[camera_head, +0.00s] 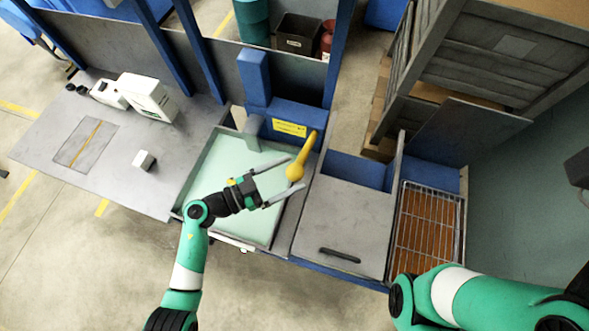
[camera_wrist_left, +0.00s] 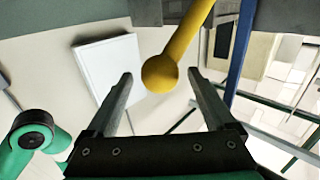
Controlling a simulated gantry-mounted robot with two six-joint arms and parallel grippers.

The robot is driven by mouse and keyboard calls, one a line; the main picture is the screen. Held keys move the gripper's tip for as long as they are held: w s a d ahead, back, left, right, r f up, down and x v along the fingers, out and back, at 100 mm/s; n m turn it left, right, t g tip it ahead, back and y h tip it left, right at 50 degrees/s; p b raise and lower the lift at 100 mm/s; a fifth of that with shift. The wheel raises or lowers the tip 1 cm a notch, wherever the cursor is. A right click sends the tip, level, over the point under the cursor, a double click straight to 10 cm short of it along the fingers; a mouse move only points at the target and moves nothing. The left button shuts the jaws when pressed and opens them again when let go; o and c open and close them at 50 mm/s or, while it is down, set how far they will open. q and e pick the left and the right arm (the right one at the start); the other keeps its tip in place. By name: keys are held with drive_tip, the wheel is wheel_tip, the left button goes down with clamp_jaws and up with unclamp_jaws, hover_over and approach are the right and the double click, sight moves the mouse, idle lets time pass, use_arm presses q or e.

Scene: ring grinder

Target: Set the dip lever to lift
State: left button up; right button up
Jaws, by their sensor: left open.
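The dip lever (camera_head: 301,160) is a yellow handle with a rounded knob, slanting beside the blue machine with the yellow label. Its knob (camera_wrist_left: 160,74) also shows in the left wrist view, between and just beyond the fingertips. My left gripper (camera_head: 283,172) is open, with its two fingers on either side of the knob. In the left wrist view the gripper (camera_wrist_left: 159,80) has clear gaps between each finger and the knob. My right arm shows at the lower right, but its gripper is not visible.
A pale green liquid tank (camera_head: 205,185) lies under the left gripper. A grey lid with a dark handle (camera_head: 340,255) is right of the lever. A wire rack (camera_head: 430,225) stands farther right. A small white block (camera_head: 144,160) sits on the left table.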

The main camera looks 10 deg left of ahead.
use_arm(q)
drive_tip(key=shift+x, duration=1)
clamp_jaws()
